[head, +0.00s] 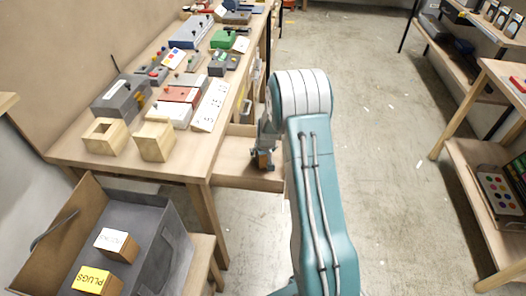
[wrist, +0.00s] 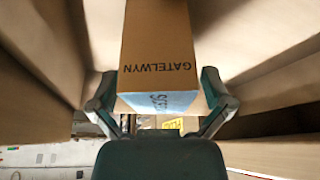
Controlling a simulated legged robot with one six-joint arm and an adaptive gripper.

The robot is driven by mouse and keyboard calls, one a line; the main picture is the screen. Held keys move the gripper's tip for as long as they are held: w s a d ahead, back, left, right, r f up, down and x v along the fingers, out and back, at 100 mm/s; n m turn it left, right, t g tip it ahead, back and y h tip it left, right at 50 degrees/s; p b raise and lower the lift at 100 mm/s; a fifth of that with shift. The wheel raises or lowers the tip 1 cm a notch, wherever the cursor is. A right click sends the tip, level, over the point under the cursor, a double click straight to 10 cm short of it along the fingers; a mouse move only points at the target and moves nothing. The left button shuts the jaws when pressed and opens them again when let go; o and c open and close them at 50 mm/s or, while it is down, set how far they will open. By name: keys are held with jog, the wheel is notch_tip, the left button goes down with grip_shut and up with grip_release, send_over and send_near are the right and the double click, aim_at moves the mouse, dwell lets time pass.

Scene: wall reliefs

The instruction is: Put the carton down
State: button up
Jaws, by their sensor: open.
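The carton (wrist: 158,50) is a brown box with "GATELWYN" printed on its side and a pale blue label on its near end. In the wrist view it sits between the two fingers of my gripper (wrist: 160,98), which is open around it. In the head view my gripper (head: 264,150) is low inside the open drawer (head: 228,160) of the workbench, partly hidden by my arm. A small brown part of the carton (head: 262,161) shows at its tips. Whether the carton's underside rests on the drawer floor is hidden.
The workbench (head: 75,150) carries wooden boxes (head: 105,136), devices and panels. A grey bin (head: 165,245) at the lower left holds a white-labelled box (head: 117,245) and a yellow "PLUGS" box (head: 97,282). Shelves (head: 465,165) stand at right. The floor between is open.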

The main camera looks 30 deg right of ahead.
jog(key=s+a+r, duration=0.4)
jog(key=s+r, duration=0.1)
jog(key=r, duration=0.4)
jog(key=s+a+r+n, duration=0.1)
jog(key=s+a+r, duration=0.3)
jog(key=r, duration=0.5)
jog(key=s+a+r, duration=0.3)
jog(key=s+r, duration=0.4)
jog(key=r, duration=0.2)
jog(key=s+a+r, duration=0.2)
jog(key=s, duration=0.7)
jog(key=s+a+r+n+t+y, duration=0.1)
jog(key=s+a+r, duration=0.2)
jog(key=s, duration=0.6)
jog(key=shift+s+a, duration=0.35)
